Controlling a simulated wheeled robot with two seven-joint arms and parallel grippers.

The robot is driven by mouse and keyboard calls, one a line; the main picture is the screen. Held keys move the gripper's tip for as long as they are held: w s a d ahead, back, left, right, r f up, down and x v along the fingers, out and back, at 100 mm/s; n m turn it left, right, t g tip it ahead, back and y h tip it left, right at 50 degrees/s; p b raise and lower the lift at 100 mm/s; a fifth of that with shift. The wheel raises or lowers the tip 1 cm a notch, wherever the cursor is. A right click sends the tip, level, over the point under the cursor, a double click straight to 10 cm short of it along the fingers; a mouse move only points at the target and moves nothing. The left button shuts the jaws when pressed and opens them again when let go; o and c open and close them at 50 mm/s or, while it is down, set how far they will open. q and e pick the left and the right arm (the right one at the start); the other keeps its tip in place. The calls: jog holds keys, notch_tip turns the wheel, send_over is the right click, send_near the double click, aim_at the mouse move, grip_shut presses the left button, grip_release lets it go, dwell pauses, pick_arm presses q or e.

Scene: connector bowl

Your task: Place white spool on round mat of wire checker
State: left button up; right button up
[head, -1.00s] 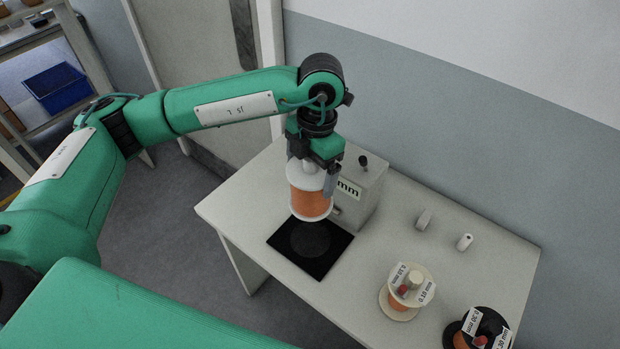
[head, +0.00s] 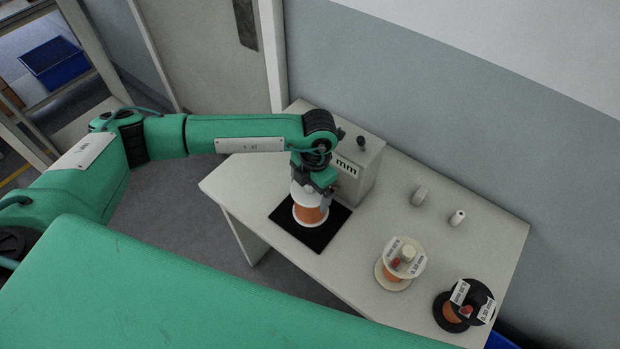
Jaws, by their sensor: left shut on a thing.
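A white spool wound with orange wire (head: 308,214) is upright in my left gripper (head: 310,190), which is shut on it from above. The spool is over the middle of the black mat (head: 331,233) in front of the wire checker (head: 359,170), a grey box marked "mm". The spool hides the round area of the mat. Its bottom looks at or very near the mat; I cannot tell whether it touches. My right gripper is not in view.
A cream spool with labels (head: 394,279) and a black spool (head: 454,311) stand at the table's right front. Two small white pieces, (head: 419,195) and a short cylinder (head: 457,218), stand at the back right. The table (head: 365,245) is clear between them and the mat.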

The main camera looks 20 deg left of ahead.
pick_arm(q)
jog(key=shift+f, duration=0.7)
jog(key=shift+f, duration=0.2)
jog(key=o, duration=1.8)
jog(key=shift+r, duration=0.1)
